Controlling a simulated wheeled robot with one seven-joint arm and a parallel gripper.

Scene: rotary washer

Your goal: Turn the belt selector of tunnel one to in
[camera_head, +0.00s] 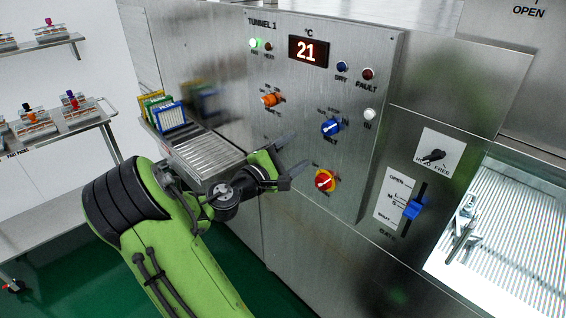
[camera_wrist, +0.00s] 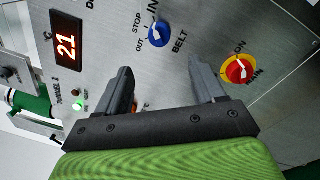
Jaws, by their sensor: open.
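The tunnel one panel (camera_head: 345,70) is a grey metal plate with a display reading 21. The belt selector (camera_head: 331,128) is a blue knob with a white pointer line, at the middle right of the panel. In the wrist view the blue belt selector (camera_wrist: 159,33) shows labels OUT, STOP and IN around it. I cannot tell surely which label its pointer meets. My gripper (camera_head: 291,154) is open and empty, left of and below the selector, apart from it. In the wrist view its two fingers (camera_wrist: 163,82) point toward the panel, with the selector beyond them.
A red and yellow main switch (camera_head: 325,181) sits below the selector, and an orange knob (camera_head: 270,100) to its left. A roller conveyor (camera_head: 205,155) with coloured racks (camera_head: 170,117) lies left. A blue gate slider (camera_head: 413,209) and black hold/free knob (camera_head: 434,155) are at right.

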